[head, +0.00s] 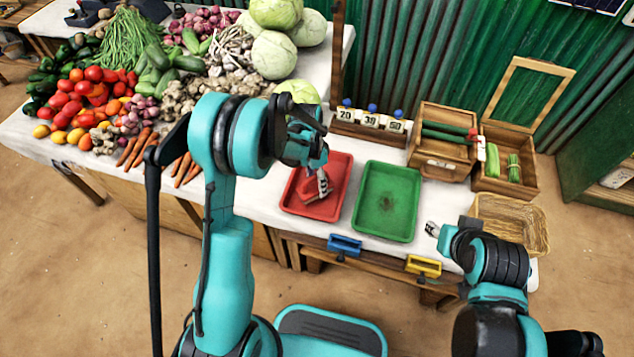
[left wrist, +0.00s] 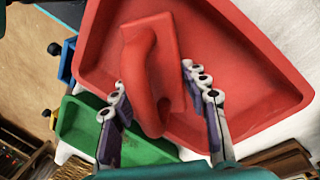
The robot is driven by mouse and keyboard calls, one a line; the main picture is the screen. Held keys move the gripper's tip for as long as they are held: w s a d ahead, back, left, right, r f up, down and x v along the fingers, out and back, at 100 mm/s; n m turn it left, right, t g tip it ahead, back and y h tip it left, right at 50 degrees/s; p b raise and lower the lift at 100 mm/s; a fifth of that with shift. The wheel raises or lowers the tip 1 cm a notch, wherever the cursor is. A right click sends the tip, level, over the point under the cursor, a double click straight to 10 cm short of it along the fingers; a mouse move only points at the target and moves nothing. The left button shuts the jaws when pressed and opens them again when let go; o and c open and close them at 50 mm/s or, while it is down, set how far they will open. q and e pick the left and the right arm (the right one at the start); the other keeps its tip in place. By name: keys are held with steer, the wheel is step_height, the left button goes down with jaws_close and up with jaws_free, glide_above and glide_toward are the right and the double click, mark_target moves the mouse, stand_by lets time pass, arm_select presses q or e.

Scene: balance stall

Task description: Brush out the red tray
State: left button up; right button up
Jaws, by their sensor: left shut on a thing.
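The red tray (head: 341,168) lies on the white-covered table, left of the green tray (head: 390,195). My left gripper (head: 322,180) is over the red tray, pointing down. It is shut on a red brush (left wrist: 140,65), a flat block with a looped handle. In the left wrist view the handle is between the fingers of the left gripper (left wrist: 165,105), and the block is over or on the floor of the red tray (left wrist: 262,88). The brush's underside is hidden. My right gripper (head: 432,229) is right of the green tray; its jaws are too small to judge.
Number cards (head: 371,120) stand behind the trays. Wooden crates (head: 446,150) and a wicker basket (head: 510,222) are at the right. Blue (head: 344,245) and yellow (head: 424,266) handled pieces are at the front edge. Vegetables fill the left table. The green tray has a dark smudge.

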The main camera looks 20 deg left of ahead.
mark_target(328, 187)
arm_select(q)
steer(key=shift+f+b, duration=0.5)
steer(key=shift+f, duration=0.15)
steer(key=shift+d, duration=0.1)
steer(key=shift+d+r, duration=0.1)
steer(key=shift+d, duration=1.5)
steer(key=shift+d+b, duration=0.1)
steer(key=shift+b, duration=0.3)
steer(key=shift+a+f+b, duration=0.15)
steer(key=shift+a, duration=0.8)
steer(key=shift+a+f+b, duration=0.1)
steer(key=shift+a+b, duration=0.05)
steer(key=shift+a, duration=0.75)
steer(key=shift+c, duration=0.5)
steer(key=shift+r+p, duration=0.3)
steer(key=shift+r, duration=0.1)
steer(key=shift+r+p, duration=1.7)
steer(key=shift+r, duration=0.95)
